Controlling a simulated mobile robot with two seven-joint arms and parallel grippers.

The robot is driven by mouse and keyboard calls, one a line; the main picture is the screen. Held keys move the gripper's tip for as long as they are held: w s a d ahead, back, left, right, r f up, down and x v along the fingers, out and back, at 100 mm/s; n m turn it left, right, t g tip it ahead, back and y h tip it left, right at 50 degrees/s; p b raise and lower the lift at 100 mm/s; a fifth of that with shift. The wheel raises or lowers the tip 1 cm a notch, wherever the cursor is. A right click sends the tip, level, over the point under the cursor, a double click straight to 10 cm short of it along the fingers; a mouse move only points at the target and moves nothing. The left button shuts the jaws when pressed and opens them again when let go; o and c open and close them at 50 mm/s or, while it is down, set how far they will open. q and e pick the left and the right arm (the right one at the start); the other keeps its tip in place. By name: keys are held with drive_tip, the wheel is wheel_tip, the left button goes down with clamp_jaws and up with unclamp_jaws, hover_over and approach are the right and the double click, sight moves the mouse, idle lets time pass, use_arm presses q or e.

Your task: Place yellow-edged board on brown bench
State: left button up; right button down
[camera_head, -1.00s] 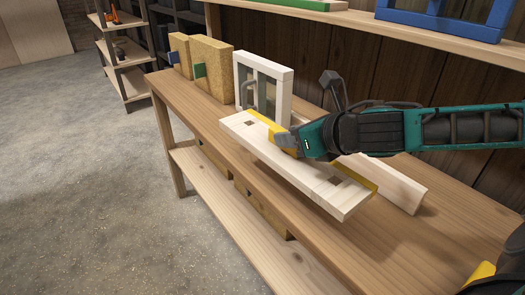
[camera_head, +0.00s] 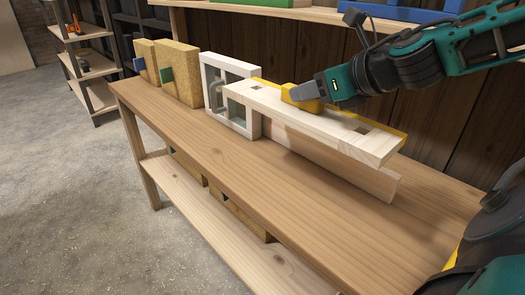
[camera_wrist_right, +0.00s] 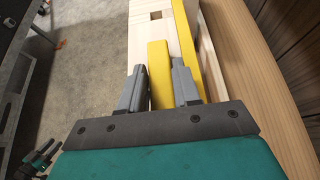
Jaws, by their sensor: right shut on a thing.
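The yellow-edged board (camera_head: 305,118) is a long pale plank with dark square notches and a yellow strip along its far edge. It also shows in the wrist view (camera_wrist_right: 141,38). My right gripper (camera_head: 303,97) is shut on a yellow part of it; in the wrist view that part stands between the fingers (camera_wrist_right: 159,88). The board hangs roughly level above the brown bench (camera_head: 200,140), with its near end toward the right. Whether it touches the plank below is hard to tell.
A second pale plank (camera_head: 345,166) stands on edge on the bench under the board. A white-framed window piece (camera_head: 213,93) and yellowish blocks (camera_head: 181,75) stand at the bench's far left end. The bench front is clear. A shelf (camera_head: 290,12) runs along the wall behind.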

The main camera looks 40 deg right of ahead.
wheel_tip(320, 180, down, 19)
drive_tip(key=b, duration=0.5)
drive_tip(key=shift+r+b, duration=0.2)
drive_tip(key=shift+b, duration=0.15)
drive_tip(key=shift+f, duration=0.1)
use_arm(q)
drive_tip(key=d+f, duration=0.1)
drive_tip(key=w+d+f+h, duration=0.1)
drive_tip(key=shift+w+d, duration=0.25)
drive_tip(key=shift+d, duration=0.1)
drive_tip(key=shift+f, duration=0.1)
use_arm(e)
drive_tip(key=shift+f, duration=0.15)
drive_tip(key=c, duration=0.8)
unclamp_jaws()
use_arm(q)
drive_tip(key=shift+f, duration=0.1)
drive_tip(key=shift+s+a, duration=0.1)
